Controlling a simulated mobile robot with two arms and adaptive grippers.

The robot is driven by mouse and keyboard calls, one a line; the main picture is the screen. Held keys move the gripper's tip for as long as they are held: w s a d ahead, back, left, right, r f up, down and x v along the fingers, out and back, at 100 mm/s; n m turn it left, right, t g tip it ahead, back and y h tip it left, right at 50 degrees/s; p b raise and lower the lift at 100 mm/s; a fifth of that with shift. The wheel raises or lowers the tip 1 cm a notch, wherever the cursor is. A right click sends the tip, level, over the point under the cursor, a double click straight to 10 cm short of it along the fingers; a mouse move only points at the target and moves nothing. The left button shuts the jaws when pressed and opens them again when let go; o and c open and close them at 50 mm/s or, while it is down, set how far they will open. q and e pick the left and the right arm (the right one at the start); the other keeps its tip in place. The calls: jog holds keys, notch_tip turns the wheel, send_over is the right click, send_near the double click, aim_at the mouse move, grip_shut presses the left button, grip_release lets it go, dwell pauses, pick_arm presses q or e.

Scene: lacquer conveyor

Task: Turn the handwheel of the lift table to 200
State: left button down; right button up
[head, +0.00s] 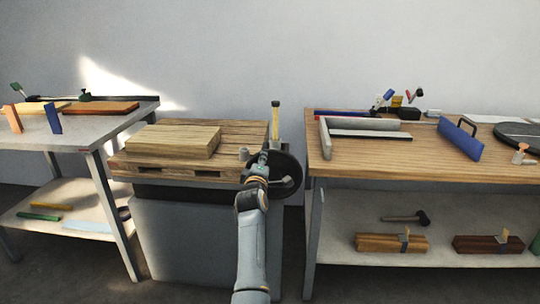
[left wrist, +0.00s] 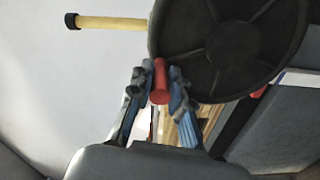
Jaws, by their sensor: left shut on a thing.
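The black handwheel (head: 290,172) is on the right side of the lift table (head: 165,225), which has a grey body and a wooden top. My left gripper (head: 262,158) is at the wheel's left edge, partly covering it. In the left wrist view, the dark spoked wheel (left wrist: 232,45) fills the upper right. Its red handle (left wrist: 160,82) sits between the two fingers of my left gripper (left wrist: 160,88), which is shut on it. A yellow post with a black top (head: 275,118) rises behind the wheel; any reading on it is too small to tell. My right gripper is not in view.
A wooden slab (head: 173,140) lies on the lift table's top. A workbench (head: 345,165) with tools stands close on the right. A grey table (head: 80,152) stands on the left. A narrow gap separates the lift table from the workbench.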

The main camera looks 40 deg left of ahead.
pick_arm(q)
jog(key=a+n, duration=0.1)
jog(key=s+a+f+n+p, duration=0.1)
jog(key=n, duration=0.1)
jog(key=f+n, duration=0.1)
jog(key=shift+s+a+n+p, duration=0.3)
jog(key=shift+s+a+p, duration=0.05)
jog(key=shift+a, duration=0.05)
jog(key=f+n, duration=0.1)
jog(key=s+a+f+n, duration=0.1)
jog(key=n, duration=0.1)
jog(key=shift+a+f+n, duration=0.2)
jog(key=shift+n, duration=0.1)
jog(key=shift+a+f+n, duration=0.2)
jog(key=shift+f+n, duration=0.3)
jog(key=shift+n, duration=0.3)
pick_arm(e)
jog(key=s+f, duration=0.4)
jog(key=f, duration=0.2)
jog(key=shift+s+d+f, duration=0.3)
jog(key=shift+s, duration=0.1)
pick_arm(q)
jog(key=c, duration=1.3)
grip_release()
jog(key=shift+o, duration=0.2)
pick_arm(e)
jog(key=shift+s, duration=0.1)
